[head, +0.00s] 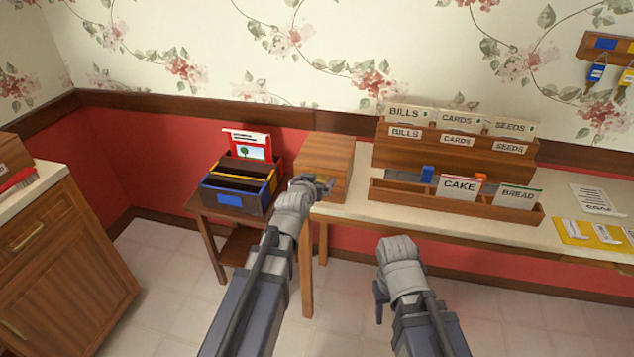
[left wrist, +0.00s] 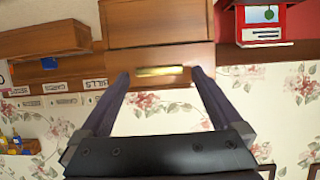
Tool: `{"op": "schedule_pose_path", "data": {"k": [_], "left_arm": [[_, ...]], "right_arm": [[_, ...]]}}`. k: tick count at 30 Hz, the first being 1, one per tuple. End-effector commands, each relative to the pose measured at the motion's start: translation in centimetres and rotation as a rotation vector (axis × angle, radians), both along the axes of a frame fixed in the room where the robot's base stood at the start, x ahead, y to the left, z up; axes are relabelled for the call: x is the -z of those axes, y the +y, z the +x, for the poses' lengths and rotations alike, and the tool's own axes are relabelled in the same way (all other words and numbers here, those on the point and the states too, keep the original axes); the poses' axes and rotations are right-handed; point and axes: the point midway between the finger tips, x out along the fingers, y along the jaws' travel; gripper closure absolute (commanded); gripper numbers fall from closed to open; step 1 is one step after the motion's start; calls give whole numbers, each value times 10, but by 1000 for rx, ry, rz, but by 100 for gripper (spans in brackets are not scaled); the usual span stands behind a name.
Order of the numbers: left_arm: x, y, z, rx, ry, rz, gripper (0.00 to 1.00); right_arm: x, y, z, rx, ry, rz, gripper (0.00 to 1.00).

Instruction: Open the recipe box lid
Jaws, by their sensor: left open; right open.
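The wooden recipe box (head: 325,155) stands at the left end of the cream-topped table, and its lid looks shut. In the left wrist view, which is upside down, the box (left wrist: 155,22) fills the top middle. A brass-coloured strip (left wrist: 160,71) shows on its wooden edge. My left gripper (head: 324,187) is open at the box's front. In the left wrist view its fingers (left wrist: 160,75) lie on either side of the strip, with nothing between them gripped; contact cannot be told. My right gripper (head: 380,297) is open and empty, low in front of the table.
A blue, black and yellow divided file box (head: 230,197) with a red picture card (head: 247,145) sits on a small stand to the left. A wooden card rack (head: 455,158) stands right of the recipe box. A yellow folder (head: 590,235) lies far right.

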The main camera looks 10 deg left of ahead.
Motion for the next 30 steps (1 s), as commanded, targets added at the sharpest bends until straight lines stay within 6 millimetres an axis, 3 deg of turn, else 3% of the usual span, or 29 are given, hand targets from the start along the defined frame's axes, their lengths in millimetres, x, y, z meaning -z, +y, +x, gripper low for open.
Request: {"op": "schedule_pose_path", "data": {"k": [6, 30], "left_arm": [[0, 0, 0, 0, 0, 0, 1], [0, 0, 0, 0, 0, 1, 91]], "right_arm": [[0, 0, 0, 0, 0, 0, 50], [0, 0, 0, 0, 0, 0, 50]]}}
